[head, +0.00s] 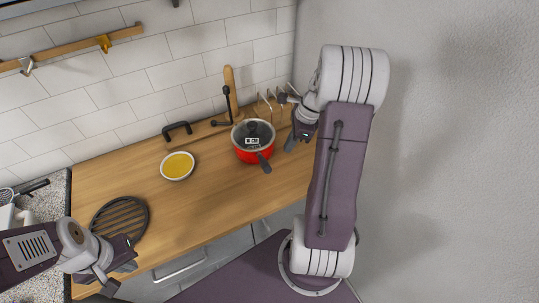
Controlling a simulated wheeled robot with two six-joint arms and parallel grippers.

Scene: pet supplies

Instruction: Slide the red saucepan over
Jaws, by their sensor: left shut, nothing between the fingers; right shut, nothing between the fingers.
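The red saucepan (242,154) stands upright on the wooden counter, towards its back right. It has a dark lid with a knob and a small label, and a dark handle pointing to the front right. My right gripper (287,124) is shut and empty, just right of the saucepan. I cannot tell whether it touches the pan. My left gripper (107,289) is shut and empty at the lower left, near the counter's front edge and far from the saucepan.
A bowl with yellow contents (177,166) sits left of the saucepan. A round black grate (120,218) lies at the left. A black handle-like item (177,129), a dark stand (228,105) and a wire rack (270,105) are at the back. Bare counter lies in front of the bowl.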

